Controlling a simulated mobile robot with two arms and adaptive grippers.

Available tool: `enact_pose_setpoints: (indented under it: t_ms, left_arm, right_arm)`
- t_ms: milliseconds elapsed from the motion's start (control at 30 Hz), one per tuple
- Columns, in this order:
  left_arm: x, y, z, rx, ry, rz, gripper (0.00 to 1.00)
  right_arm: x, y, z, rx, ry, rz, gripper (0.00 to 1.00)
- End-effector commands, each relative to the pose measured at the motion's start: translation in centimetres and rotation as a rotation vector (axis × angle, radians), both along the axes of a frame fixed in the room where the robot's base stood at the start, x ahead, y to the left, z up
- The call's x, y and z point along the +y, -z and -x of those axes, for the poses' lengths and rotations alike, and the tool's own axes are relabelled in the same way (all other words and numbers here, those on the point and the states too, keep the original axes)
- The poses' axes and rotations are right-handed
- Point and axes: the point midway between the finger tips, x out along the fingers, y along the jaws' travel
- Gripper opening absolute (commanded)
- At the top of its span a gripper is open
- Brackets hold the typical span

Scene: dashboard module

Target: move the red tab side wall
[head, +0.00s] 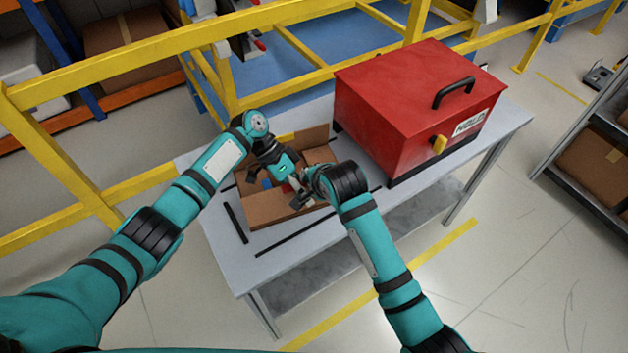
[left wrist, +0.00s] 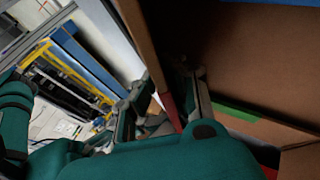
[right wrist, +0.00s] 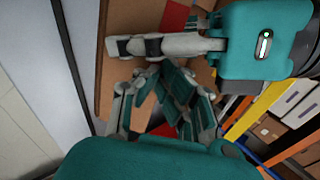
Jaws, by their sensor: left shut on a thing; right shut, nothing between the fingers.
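An open cardboard box (head: 268,212) stands on the table with its near wall facing me. My left gripper (head: 297,197) reaches down over the box and is shut on the red tab side wall. In the left wrist view, that wall (left wrist: 147,42) runs down between the fingers, with a red strip (left wrist: 169,108) at its lower end. My right gripper (head: 306,181) is shut and empty, close beside the left one. In the right wrist view, my right gripper (right wrist: 155,78) is just below the left gripper's fingers (right wrist: 160,45). The grippers partly hide the wall in the head view.
A red case (head: 390,100) with a black handle stands on the table (head: 225,250) right of the box. A dark bar (head: 236,222) lies left of the box. Yellow railing (head: 120,65) runs behind the table. Free table surface lies in front.

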Motion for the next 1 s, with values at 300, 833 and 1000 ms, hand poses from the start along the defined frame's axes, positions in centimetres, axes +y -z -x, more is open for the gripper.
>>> enact_pose_setpoints:
  t_ms: [300,833,1000]
  left_arm:
    - [-0.2,0.0,0.0,-0.002,0.003,0.004,0.28]
    - [2.6,-3.8,-1.4,-0.004,0.002,0.004,0.28]
    - [3.9,-5.4,-2.1,-0.004,0.002,0.005,0.28]
  right_arm:
    - [-0.1,0.1,0.0,0.002,0.001,0.002,0.0]
    - [-0.1,0.1,0.0,0.001,0.001,0.002,0.0]
    - [-0.1,0.1,0.0,0.001,0.001,0.002,0.0]
